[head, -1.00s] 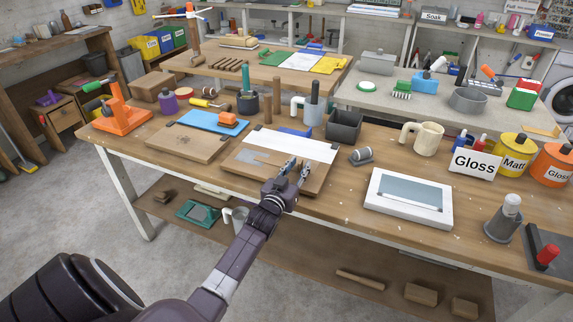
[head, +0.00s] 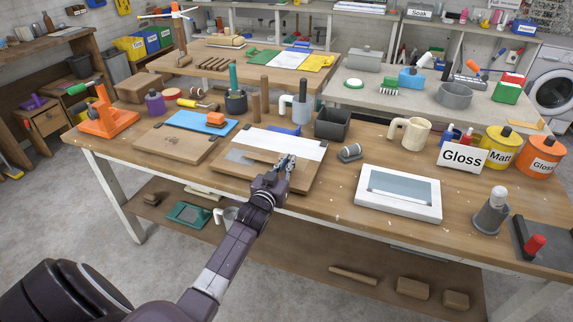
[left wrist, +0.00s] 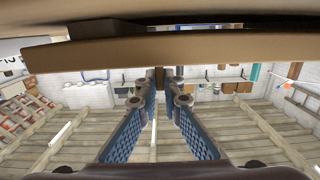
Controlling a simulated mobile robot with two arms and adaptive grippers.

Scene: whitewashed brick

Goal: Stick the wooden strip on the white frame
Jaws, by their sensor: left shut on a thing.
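The wooden strip (head: 252,167) is a thin brown piece at the brown board with the white sheet. My left gripper (head: 287,161) is shut on it, fingers close together. In the left wrist view the strip (left wrist: 120,50) runs across the top, at the tips of my blue-padded fingers (left wrist: 167,80). Whether it is clear of the board cannot be told. The white frame (head: 372,204), with a grey-blue pane inside, lies flat on the bench to the right of the gripper, apart from it. My right gripper is not in view.
The board's white sheet (head: 270,143) lies behind the gripper. Paint cans, a Gloss sign (head: 463,156) and a grey holder (head: 490,215) stand right of the frame.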

